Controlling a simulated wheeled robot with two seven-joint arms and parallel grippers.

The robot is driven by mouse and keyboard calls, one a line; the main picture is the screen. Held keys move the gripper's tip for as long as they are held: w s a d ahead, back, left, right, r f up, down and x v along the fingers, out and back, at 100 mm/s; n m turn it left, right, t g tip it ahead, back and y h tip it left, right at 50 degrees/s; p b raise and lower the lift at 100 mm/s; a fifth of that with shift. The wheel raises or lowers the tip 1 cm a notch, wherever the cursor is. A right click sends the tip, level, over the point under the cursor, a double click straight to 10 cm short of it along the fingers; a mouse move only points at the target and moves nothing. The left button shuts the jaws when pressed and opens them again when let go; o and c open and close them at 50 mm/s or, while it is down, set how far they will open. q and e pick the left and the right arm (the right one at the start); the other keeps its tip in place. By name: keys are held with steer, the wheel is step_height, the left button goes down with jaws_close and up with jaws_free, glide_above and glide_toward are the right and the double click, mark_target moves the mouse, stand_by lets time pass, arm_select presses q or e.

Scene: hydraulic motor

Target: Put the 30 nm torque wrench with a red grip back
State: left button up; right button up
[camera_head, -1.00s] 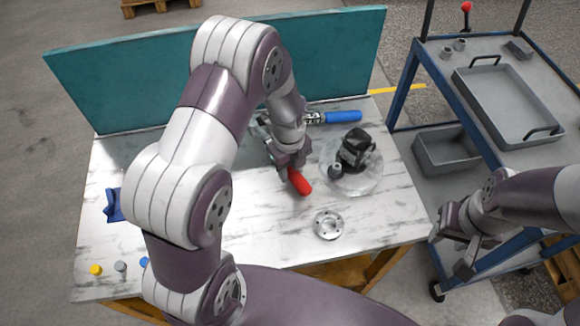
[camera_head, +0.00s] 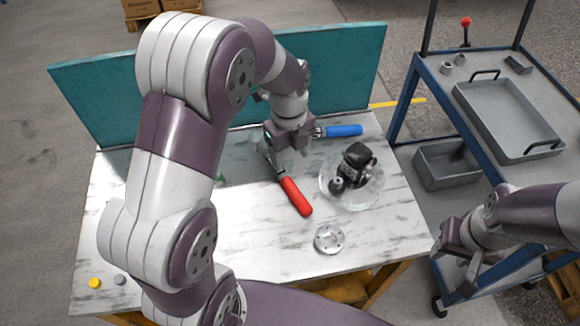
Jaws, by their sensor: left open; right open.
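The torque wrench with the red grip (camera_head: 296,197) lies on the marbled white table. Its red end points toward the front right, and its metal shaft runs back toward my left gripper. My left gripper (camera_head: 283,150) is open at the far end of the wrench, fingers pointing down; I cannot tell whether it touches the shaft. A second wrench with a blue grip (camera_head: 343,131) lies behind, just right of the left gripper, its head partly hidden. My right gripper (camera_head: 455,262) is open and empty, off the table's right side by the blue cart.
A dark motor part (camera_head: 357,158) sits in a clear round dish (camera_head: 368,192). A metal flange (camera_head: 329,239) lies in front. A teal panel (camera_head: 95,97) stands along the back edge. The blue cart (camera_head: 500,191) holds a grey tray (camera_head: 492,121). The front middle of the table is clear.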

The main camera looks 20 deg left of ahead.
arm_select(q)
steer(key=s+n+t, duration=0.1)
steer(key=s+n, duration=1)
steer(key=n, duration=1.4)
steer(key=shift+s+a+r+t, duration=0.25)
steer(key=shift+s+a+t, duration=0.05)
steer(key=shift+s+a, duration=0.1)
steer(key=shift+r, duration=0.1)
steer(key=shift+r+p, duration=0.75)
steer(key=shift+p, duration=0.1)
